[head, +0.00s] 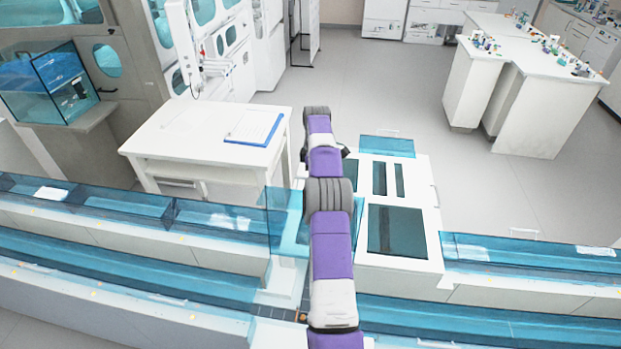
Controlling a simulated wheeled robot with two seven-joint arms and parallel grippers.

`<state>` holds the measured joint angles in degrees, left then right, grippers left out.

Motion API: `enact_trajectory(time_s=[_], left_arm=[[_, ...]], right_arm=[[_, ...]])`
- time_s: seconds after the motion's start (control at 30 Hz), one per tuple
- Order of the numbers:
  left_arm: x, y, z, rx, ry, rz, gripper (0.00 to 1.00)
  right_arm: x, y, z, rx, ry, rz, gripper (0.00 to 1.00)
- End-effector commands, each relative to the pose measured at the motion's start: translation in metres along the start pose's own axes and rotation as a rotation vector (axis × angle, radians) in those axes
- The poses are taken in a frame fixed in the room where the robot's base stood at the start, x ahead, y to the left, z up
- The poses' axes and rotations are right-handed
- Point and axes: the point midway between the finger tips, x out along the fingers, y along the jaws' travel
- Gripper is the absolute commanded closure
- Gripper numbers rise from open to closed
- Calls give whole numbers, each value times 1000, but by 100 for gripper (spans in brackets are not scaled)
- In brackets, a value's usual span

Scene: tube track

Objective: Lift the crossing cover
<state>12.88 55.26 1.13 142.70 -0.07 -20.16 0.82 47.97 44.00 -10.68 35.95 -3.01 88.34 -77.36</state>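A clear blue panel (286,222) stands at the gap in the near track, just left of my purple arm; it looks like the crossing cover, though I cannot be sure. My arm hides its right part. One purple, white and grey arm of mine rises from the bottom middle across the gap, and I cannot tell which arm it is. No gripper fingers show in the head view, so neither gripper can be seen on or beside the panel.
Blue-covered track (120,275) runs left, and more track (530,255) runs right. A white bench with dark openings (397,231) stands right of my arm. A white table (208,135) with a blue clipboard (254,127) stands back left. Grey floor (385,90) is open behind.

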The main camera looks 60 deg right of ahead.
Motion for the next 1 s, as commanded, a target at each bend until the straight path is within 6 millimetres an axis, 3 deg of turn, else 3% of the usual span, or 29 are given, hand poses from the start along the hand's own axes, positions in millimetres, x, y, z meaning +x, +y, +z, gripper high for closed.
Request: enact_trajectory(time_s=[0.03, 0.37, 0.4, 0.53, 1.0], left_arm=[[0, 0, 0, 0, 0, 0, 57], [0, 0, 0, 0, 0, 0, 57], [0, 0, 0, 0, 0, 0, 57], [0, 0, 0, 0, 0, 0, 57], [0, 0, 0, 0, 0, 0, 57]], right_arm=[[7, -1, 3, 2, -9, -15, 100], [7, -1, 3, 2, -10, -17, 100], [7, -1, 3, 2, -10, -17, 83], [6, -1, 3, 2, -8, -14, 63], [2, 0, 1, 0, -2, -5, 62]])
